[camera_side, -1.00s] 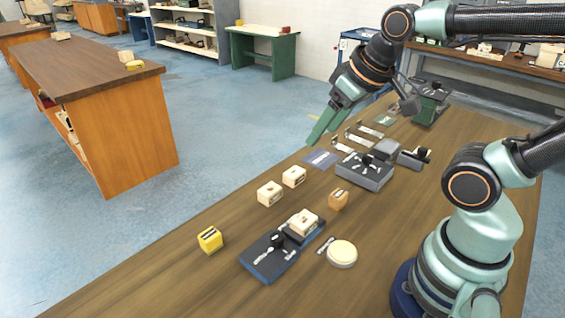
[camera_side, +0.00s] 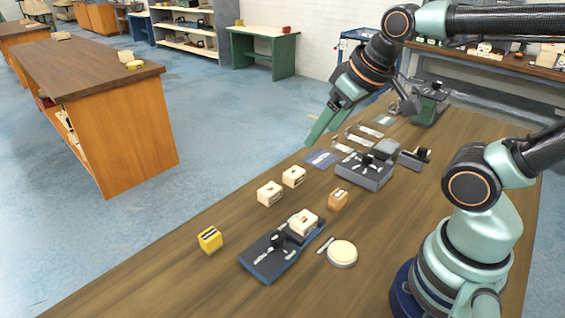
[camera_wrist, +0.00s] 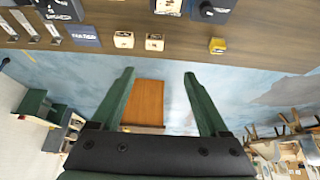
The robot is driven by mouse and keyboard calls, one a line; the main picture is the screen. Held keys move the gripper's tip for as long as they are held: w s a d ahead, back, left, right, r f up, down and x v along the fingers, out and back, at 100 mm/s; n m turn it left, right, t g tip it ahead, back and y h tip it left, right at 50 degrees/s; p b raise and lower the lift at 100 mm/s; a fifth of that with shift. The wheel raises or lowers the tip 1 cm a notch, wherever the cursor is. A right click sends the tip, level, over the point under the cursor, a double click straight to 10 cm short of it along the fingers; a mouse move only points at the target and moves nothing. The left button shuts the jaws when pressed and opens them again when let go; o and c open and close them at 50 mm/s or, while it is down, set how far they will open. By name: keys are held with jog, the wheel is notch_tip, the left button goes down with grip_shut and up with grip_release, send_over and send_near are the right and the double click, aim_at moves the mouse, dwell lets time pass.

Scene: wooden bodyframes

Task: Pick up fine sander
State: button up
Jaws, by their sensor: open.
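Several small blocks lie on the wooden table (camera_side: 190,277), and I cannot tell which one is the fine sander. Two cream blocks (camera_side: 269,193) sit near the far edge, a yellow block (camera_side: 210,239) is nearer the front left, and an orange-brown block (camera_side: 338,199) is to their right. Another cream block (camera_side: 303,222) rests on a dark tray (camera_side: 262,268). My gripper (camera_side: 322,129) is open and empty, in the air by the table's far edge. In the wrist view its fingers (camera_wrist: 159,75) are spread apart, with the cream blocks (camera_wrist: 123,39) and yellow block (camera_wrist: 217,45) beyond them.
A round cream-topped tin (camera_side: 341,253) stands right of the tray. A dark box with tools (camera_side: 367,172), a blue sheet (camera_side: 320,159) and metal brackets (camera_side: 362,135) lie farther back. A green vise (camera_side: 431,103) stands at the table's far end. The front left of the table is clear.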

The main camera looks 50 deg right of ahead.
jog(key=n+g, duration=0.6)
jog(key=n, duration=1.2)
send_over(339, 193)
notch_tip(339, 193, down, 12)
notch_tip(339, 193, down, 12)
jog(key=shift+f, duration=0.15)
jog(key=shift+c, duration=0.3)
grip_shut()
